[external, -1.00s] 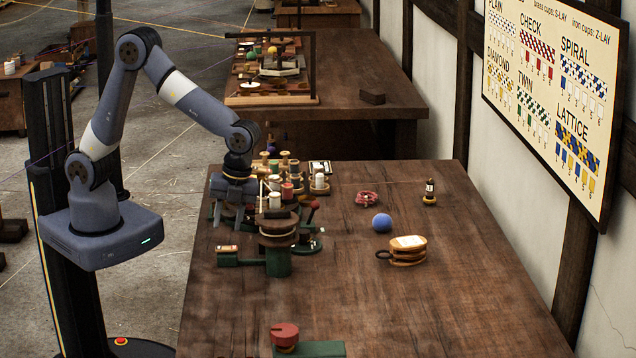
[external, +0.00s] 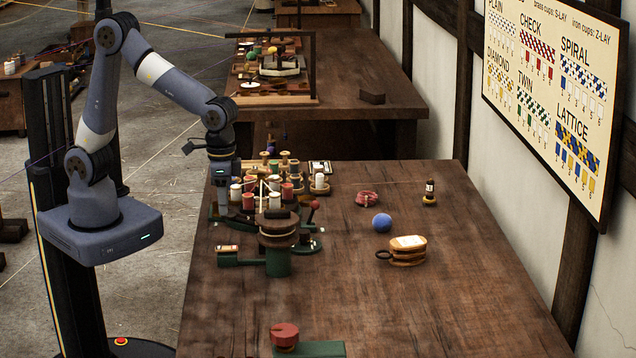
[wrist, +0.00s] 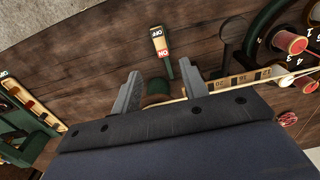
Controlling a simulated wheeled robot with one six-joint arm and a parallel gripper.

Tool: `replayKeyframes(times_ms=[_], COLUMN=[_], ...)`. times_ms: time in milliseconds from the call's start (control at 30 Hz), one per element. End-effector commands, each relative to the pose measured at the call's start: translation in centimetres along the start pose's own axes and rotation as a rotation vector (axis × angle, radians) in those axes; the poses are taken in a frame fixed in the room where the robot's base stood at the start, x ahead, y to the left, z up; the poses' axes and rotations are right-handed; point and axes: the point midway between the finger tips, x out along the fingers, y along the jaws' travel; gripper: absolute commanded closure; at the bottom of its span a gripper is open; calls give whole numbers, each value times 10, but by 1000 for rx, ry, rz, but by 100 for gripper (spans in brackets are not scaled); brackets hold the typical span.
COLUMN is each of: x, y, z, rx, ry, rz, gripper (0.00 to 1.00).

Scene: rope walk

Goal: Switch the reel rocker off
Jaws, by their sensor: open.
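A small rocker (wrist: 161,42) with a white-and-black part and a red part marked ON shows in the wrist view, on the wooden top beyond my fingertips. A short green bar reaches from it toward me. I cannot tell which way it is tipped. A similar labelled plate (external: 228,248) sits on a green bar there.
Spools (external: 288,190) crowd the stand right of my gripper. A round dial with a red spool (wrist: 290,42) and a numbered strip (wrist: 240,80) lie to the right in the wrist view.

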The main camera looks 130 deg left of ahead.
Motion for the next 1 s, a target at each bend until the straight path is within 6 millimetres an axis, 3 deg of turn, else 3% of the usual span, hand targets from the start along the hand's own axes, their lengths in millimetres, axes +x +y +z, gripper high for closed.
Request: replayKeyframes(times_ms=[600, 1000], x=[96, 106], y=[0, 0], z=[0, 0], rx=[0, 0], ry=[-3, -1], rz=[-2, -1], gripper=[58, 58])
